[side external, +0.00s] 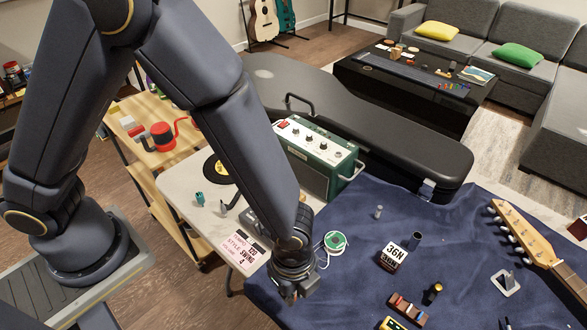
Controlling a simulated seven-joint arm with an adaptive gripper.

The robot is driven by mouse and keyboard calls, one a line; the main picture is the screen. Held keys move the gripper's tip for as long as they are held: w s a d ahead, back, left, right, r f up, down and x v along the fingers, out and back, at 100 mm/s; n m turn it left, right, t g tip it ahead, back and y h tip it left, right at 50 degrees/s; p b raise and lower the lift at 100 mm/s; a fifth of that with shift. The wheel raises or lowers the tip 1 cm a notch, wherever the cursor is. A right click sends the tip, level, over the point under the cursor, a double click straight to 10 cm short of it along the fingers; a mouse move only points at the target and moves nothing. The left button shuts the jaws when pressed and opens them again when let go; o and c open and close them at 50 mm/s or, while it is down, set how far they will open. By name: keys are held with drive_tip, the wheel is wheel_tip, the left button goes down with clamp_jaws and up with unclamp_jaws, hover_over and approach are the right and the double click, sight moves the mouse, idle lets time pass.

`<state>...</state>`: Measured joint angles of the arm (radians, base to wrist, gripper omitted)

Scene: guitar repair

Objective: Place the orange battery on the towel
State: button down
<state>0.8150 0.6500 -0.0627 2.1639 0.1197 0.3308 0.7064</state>
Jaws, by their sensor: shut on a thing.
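My gripper (290,296) points down at the bottom middle of the side external view, over the left edge of the dark blue towel (375,293). It is shut on a small reddish-orange thing (291,298), which looks like the orange battery. Only a bit of it shows between the fingers; the rest is hidden. I cannot tell how high it is above the cloth. The towel spreads over the right part of the table, slightly wrinkled.
On the towel are a green-and-white round coil (335,242), a white-and-black box (393,256), a dark cylinder (415,240), a guitar neck (540,245) and several small parts. A green amplifier (315,155) and black guitar case (365,125) stand behind. A pink sign (243,250) lies left.

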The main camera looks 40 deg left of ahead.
hover_over(320, 311)
drive_tip(key=f, duration=0.6)
drive_tip(key=shift+s+a, duration=0.1)
drive_tip(key=shift+a, duration=0.1)
drive_tip(key=shift+d+f, duration=0.15)
drive_tip(key=shift+f, duration=1.6)
drive_tip(key=shift+f, duration=0.15)
drive_tip(key=c, duration=1.2)
unclamp_jaws()
